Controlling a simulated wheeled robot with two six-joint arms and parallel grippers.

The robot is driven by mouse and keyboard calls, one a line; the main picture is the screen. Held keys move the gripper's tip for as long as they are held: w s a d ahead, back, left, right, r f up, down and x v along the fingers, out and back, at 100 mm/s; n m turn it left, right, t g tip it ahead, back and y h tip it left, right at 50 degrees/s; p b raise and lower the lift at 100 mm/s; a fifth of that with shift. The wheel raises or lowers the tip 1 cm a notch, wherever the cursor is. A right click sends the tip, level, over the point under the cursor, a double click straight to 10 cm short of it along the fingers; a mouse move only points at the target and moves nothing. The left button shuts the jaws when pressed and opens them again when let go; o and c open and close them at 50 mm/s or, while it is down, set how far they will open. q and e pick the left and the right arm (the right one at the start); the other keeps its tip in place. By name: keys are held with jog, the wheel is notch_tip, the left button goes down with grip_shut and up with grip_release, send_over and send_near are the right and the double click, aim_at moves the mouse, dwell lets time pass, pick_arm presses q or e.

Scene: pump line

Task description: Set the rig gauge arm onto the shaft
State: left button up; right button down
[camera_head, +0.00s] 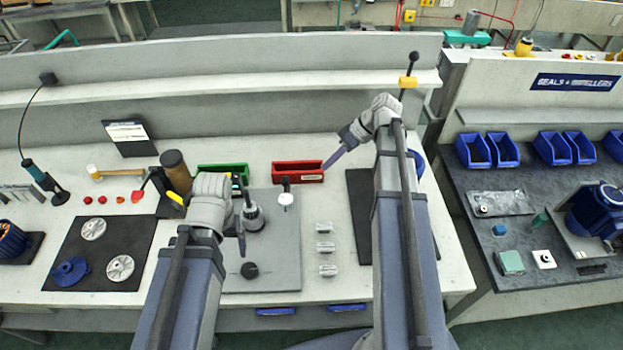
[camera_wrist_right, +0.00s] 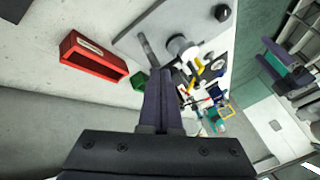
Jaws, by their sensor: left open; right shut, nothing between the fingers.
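The grey rig plate (camera_head: 275,240) lies on the bench. A silver shaft piece with a dark upright pin (camera_head: 252,216) stands on it. Right of this is a dark post with a white round dial (camera_head: 286,199), apparently the gauge arm; its post also shows in the right wrist view (camera_wrist_right: 148,50). I cannot tell how the arm is joined to its post. My left gripper (camera_head: 240,210) is open beside the shaft, its fingers partly covering the view there. My right gripper (camera_head: 328,164) is shut and empty above the bench near the red bin; its closed fingers show in the wrist view (camera_wrist_right: 164,92).
A red bin (camera_head: 298,171) and a green bin (camera_head: 223,172) stand behind the plate. A black knob (camera_head: 249,270) sits on the plate's front. Several small metal blocks (camera_head: 326,247) lie to its right. A dark mat with discs (camera_head: 105,250) is at the left.

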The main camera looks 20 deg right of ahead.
aim_at(285, 190)
pick_arm(q)
notch_tip(285, 190, down, 8)
jog(key=b, duration=0.7)
jog(key=shift+r, duration=0.2)
pick_arm(e)
jog(key=a+f, duration=0.7)
jog(key=a, duration=0.2)
jog(key=shift+s+a+f, duration=0.15)
jog(key=shift+s+f, duration=0.15)
jog(key=shift+f, duration=0.05)
pick_arm(q)
jog(key=shift+d, duration=0.1)
pick_arm(e)
jog(key=shift+a, duration=0.1)
